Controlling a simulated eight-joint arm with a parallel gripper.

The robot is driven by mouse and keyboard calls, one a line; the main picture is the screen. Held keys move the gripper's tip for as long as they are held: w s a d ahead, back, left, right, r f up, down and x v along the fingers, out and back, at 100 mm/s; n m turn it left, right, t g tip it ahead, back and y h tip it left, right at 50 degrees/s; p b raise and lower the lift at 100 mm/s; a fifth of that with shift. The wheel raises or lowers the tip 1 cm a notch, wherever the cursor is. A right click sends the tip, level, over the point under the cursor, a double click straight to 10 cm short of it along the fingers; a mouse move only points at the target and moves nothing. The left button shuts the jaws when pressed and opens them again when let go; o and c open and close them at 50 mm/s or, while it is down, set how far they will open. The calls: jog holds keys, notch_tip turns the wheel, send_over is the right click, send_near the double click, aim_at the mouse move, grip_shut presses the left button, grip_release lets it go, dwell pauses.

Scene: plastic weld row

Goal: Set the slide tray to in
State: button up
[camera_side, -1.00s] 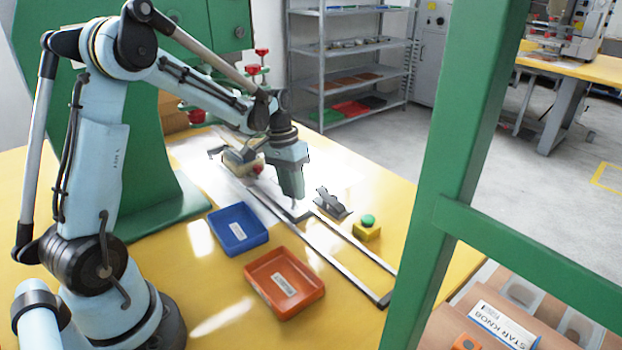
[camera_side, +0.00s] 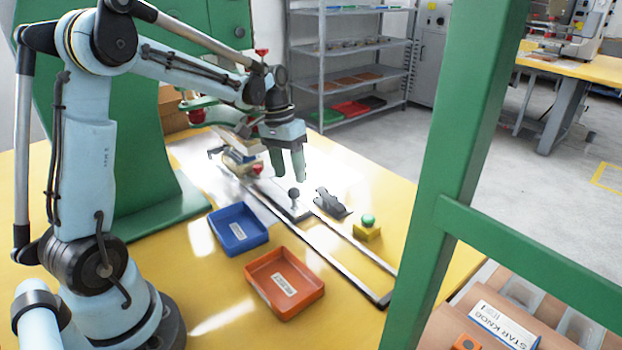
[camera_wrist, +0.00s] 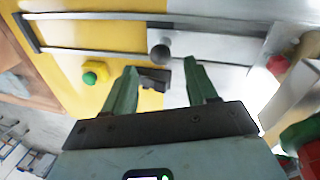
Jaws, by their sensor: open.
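The slide tray (camera_side: 297,211) is a flat metal plate between two long rails, with a dark round knob (camera_side: 294,193) standing on it. It sits at the rails' far end, beside the press fixture (camera_side: 240,165); the near rail end is empty. My gripper (camera_side: 290,178) is open and empty, just above and behind the knob, apart from it. In the wrist view the tray (camera_wrist: 205,46) lies at the top, with its knob (camera_wrist: 161,54) beyond and between my fingertips (camera_wrist: 161,67).
A dark metal bracket (camera_side: 330,204) and a green button on a yellow box (camera_side: 367,228) stand right of the rails. A blue bin (camera_side: 238,230) and an orange bin (camera_side: 284,283) lie left of them. A green post (camera_side: 460,150) stands in front at right.

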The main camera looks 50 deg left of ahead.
notch_tip(320, 180, up, 7)
jog(key=a, duration=0.1)
jog(key=shift+s+a+r, duration=0.15)
jog(key=shift+a+r, duration=0.05)
jog(key=t+y, duration=0.1)
jog(key=t, duration=0.3)
send_near(291, 188)
jog(key=shift+x, duration=4.75)
jog(key=shift+d, duration=0.1)
jog(key=shift+c, duration=0.3)
grip_shut()
